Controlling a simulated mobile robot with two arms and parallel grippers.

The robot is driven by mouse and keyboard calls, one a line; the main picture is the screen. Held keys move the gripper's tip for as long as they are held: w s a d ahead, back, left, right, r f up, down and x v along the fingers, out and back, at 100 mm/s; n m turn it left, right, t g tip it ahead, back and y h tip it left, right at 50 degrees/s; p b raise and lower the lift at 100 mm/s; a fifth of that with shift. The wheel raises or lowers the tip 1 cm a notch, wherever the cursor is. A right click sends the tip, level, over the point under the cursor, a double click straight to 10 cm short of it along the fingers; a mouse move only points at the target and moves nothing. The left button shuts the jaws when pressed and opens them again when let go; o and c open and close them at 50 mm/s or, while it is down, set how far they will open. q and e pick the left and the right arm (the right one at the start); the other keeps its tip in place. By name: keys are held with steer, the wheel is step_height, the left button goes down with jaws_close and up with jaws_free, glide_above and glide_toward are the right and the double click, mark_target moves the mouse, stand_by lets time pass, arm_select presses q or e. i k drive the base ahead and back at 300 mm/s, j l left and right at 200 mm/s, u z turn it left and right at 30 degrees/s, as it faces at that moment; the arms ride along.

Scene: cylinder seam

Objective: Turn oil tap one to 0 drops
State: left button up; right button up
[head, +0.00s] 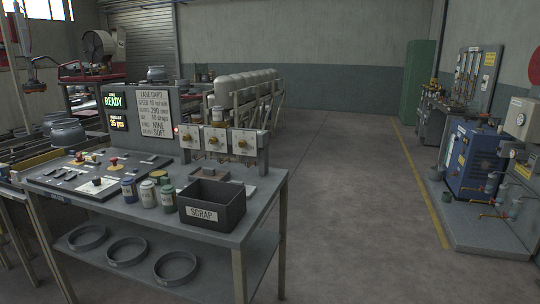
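Three white units with brass-coloured knobs stand in a row on a rack at the back right of the grey bench: a left one (190,137), a middle one (215,140) and a right one (243,143). They may be the oil taps. Their numbers and drop settings are too small to read, so I cannot tell which is tap one. Neither of my grippers is in view.
The bench (262,187) carries a black scrap bin (212,205), several small cans (148,193) and a control panel (85,175). A screen (115,101) reads READY. A blue machine (475,160) stands at the right. The floor between is clear.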

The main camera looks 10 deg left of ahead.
mark_target(187, 137)
steer(key=j+z, duration=0.15)
steer(key=j, duration=1.35)
steer(key=k+j+z, duration=0.1)
steer(key=j, duration=1.35)
steer(key=k+j, duration=0.15)
steer(key=j, duration=0.15)
steer(key=k+j, duration=0.15)
steer(key=j, duration=0.15)
steer(key=k+j, duration=0.15)
steer(key=j, duration=0.15)
